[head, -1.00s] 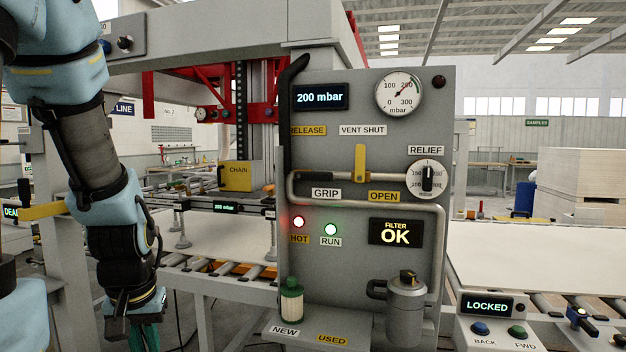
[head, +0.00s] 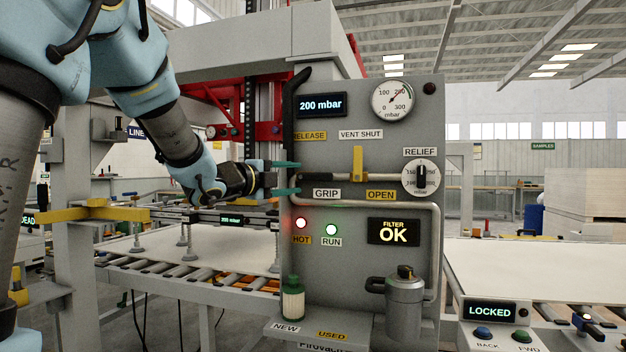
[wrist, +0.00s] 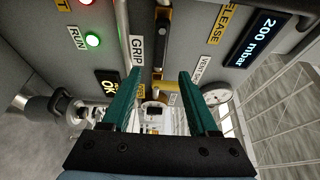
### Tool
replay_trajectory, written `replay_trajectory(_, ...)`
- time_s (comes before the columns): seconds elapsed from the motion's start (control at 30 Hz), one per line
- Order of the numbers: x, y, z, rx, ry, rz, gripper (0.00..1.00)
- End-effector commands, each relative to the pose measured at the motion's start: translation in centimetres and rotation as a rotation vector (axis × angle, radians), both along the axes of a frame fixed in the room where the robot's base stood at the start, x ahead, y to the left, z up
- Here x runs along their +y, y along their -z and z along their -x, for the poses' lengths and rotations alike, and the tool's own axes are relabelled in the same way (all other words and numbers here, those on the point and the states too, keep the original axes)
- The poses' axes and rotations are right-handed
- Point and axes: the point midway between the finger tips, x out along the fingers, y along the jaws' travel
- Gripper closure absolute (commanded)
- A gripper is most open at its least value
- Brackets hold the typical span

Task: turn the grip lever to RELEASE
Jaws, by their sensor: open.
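The grey panel (head: 358,265) carries the RELEASE label (head: 309,136) above and the GRIP label (head: 326,193) below at its left side. The dark grip lever (head: 298,178) sits between these labels; its exact angle is hard to tell. In the wrist view the lever (wrist: 163,40) shows as a black bar between the two labels. My gripper (head: 290,178) is open at the panel's left edge, its green fingers pointing right, one above and one below the lever's height. In the wrist view the fingers (wrist: 174,76) are apart with nothing clamped; contact with the lever cannot be told.
A yellow vent lever (head: 357,163) stands upright right of the grip lever. A bent pipe (head: 400,204) and a black hose-like bar (head: 290,110) run close by.

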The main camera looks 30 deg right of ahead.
Motion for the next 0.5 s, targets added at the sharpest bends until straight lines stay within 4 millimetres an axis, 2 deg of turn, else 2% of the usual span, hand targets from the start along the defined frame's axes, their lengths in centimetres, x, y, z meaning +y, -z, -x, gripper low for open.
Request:
replay_trajectory(0.3,-5.5,-0.3,-2.4,0.004,0.0,0.0,0.4)
replay_trajectory(0.5,-7.5,-0.2,-3.5,0.004,-0.003,0.0,0.4)
